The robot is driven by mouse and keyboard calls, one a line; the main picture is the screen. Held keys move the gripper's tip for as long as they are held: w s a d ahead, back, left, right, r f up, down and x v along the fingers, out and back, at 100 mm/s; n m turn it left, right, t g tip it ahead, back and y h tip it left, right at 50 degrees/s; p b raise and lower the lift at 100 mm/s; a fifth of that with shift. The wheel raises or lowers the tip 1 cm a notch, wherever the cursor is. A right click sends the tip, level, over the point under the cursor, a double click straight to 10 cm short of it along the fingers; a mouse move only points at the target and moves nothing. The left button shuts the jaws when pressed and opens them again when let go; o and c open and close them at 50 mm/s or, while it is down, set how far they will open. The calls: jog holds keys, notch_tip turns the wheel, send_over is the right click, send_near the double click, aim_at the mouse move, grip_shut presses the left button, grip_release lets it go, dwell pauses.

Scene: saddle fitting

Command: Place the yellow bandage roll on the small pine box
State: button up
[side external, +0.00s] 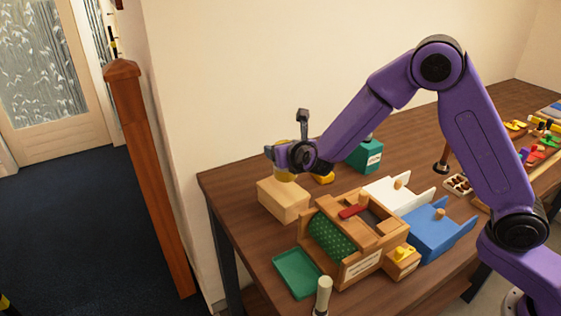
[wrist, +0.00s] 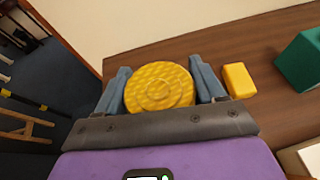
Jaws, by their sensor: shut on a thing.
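The yellow bandage roll (wrist: 159,87) is round with a textured top, and sits between the two fingers of my gripper (wrist: 161,88) in the wrist view. My gripper (side external: 284,172) is shut on it. In the side view only a part of the yellow roll (side external: 285,177) shows below the gripper, right over the top of the small pine box (side external: 284,202). The pine box is a plain light wood block near the left end of the table. I cannot tell whether the roll touches the box top. The box does not clearly show in the wrist view.
A yellow block (wrist: 239,81) and a teal box (side external: 365,156) stand to the right of the gripper. The table's left edge is close to the pine box.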

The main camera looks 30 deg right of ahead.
jog(key=shift+w+f, duration=0.3)
jog(key=shift+f, duration=0.1)
jog(key=shift+w+a+f, duration=0.1)
jog(key=shift+f, duration=0.75)
jog(key=shift+w+a+f, duration=0.1)
jog(key=shift+f, duration=0.75)
jog(key=shift+d+f, duration=0.1)
jog(key=shift+f, duration=0.1)
jog(key=o, duration=1.1)
jog(key=shift+c, duration=0.2)
jog(key=shift+r, duration=0.1)
